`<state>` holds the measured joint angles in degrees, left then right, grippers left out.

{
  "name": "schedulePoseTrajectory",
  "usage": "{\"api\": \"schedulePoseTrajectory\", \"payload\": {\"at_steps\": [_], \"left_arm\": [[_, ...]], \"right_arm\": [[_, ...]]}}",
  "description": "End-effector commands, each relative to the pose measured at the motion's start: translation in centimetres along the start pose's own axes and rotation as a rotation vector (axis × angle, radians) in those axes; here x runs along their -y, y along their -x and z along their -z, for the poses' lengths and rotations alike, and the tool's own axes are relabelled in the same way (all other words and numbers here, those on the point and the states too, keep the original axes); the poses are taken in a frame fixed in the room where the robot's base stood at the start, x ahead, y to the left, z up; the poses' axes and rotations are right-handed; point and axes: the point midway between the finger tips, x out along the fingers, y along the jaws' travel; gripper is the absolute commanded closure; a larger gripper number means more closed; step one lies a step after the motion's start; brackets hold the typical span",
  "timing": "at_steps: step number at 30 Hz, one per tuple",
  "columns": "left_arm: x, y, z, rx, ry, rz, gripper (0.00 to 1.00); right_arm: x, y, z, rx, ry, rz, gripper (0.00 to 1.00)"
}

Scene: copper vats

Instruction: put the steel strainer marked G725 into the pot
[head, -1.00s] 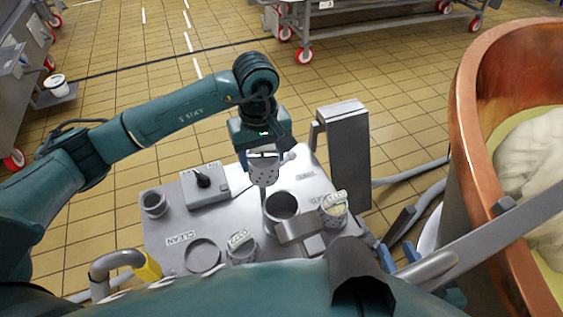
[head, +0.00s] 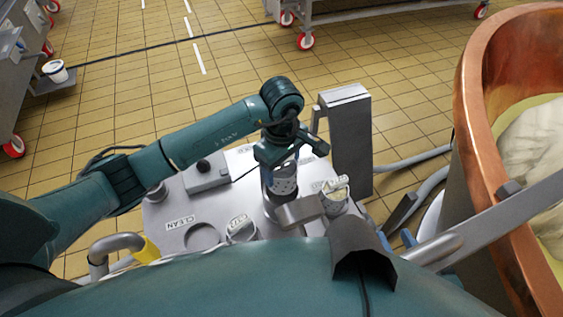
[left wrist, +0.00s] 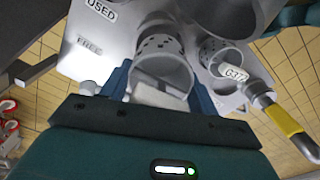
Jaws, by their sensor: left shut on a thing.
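My left gripper (head: 285,155) is shut on a perforated steel strainer (head: 283,183) and holds it upright. In the left wrist view the held strainer (left wrist: 152,47) is between the two fingers, its open top facing the camera; I cannot read its marking. The strainer overlaps the pot (head: 270,211) in the head view; I cannot tell whether its bottom has entered the opening. Another tagged strainer (head: 241,231) stands front left of the pot, and shows in the left wrist view (left wrist: 214,49). A further tagged container (head: 334,203) stands to the right. My right gripper is not in view.
The steel top (head: 160,225) has labels and an empty round recess (head: 202,237). A grey box with a black knob (head: 205,176) sits back left. A tall steel post (head: 350,135) stands behind right. A copper vat (head: 480,130) is at far right.

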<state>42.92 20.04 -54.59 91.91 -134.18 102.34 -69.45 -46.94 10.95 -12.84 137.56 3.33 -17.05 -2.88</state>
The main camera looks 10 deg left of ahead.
Motion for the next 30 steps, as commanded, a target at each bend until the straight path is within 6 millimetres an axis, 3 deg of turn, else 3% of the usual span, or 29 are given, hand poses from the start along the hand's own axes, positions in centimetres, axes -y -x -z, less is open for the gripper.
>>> {"api": "schedulePoseTrajectory", "payload": {"at_steps": [30], "left_arm": [[0.0,-2.3,0.0,0.000,-0.001,-0.001,0.67]], "right_arm": [[0.5,-1.4,-1.7,0.013,0.045,0.020,0.67]]}}
